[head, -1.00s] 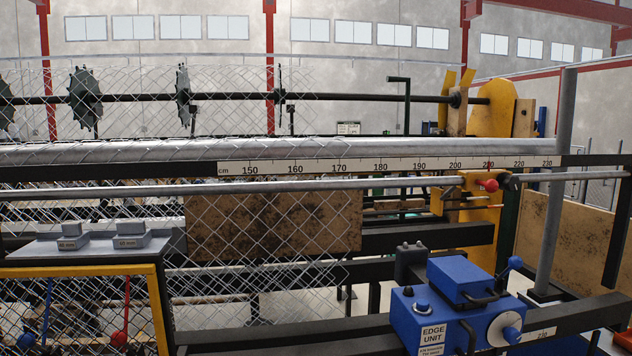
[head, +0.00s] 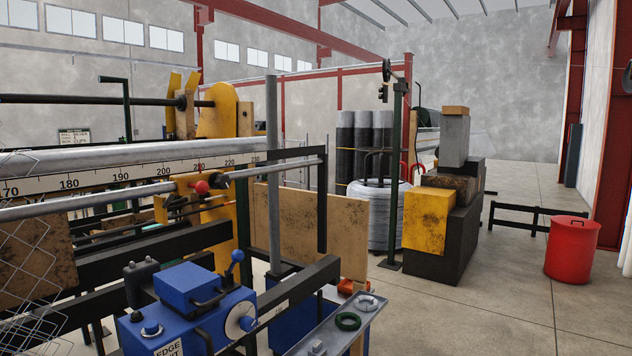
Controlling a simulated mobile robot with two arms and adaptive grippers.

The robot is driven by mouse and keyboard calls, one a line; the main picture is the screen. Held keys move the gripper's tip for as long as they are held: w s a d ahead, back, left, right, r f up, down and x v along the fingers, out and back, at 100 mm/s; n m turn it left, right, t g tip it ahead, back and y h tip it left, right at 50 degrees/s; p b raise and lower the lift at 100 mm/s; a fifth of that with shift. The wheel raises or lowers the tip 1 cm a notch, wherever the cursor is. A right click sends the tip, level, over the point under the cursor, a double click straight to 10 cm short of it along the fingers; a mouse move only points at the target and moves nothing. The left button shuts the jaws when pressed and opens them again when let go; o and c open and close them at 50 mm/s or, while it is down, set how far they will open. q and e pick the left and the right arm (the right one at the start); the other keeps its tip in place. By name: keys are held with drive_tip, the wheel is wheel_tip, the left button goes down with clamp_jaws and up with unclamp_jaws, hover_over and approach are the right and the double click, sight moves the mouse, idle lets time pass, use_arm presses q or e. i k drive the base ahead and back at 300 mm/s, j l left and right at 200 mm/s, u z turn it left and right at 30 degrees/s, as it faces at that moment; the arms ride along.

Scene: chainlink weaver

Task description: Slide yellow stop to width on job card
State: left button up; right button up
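The yellow stop (head: 187,183) sits on the rail below the cm scale (head: 128,168). Its red ball knob (head: 201,187) is just under the 210 mark. A dark clamp-like piece is beside it on the right. A small dark board with lines of text (head: 74,138) stands behind the machine at the left; it may be the job card, but most of its text is too small to read. Neither of my grippers is in view.
The blue edge unit (head: 190,305) stands in front of the rail. A grey tray (head: 335,325) with a green ring is to its right. A wire coil (head: 378,215), a dark and yellow machine (head: 445,220) and a red bin (head: 572,250) stand beyond.

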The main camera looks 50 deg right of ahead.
sight(200, 182)
drive_tip(key=z, duration=0.95)
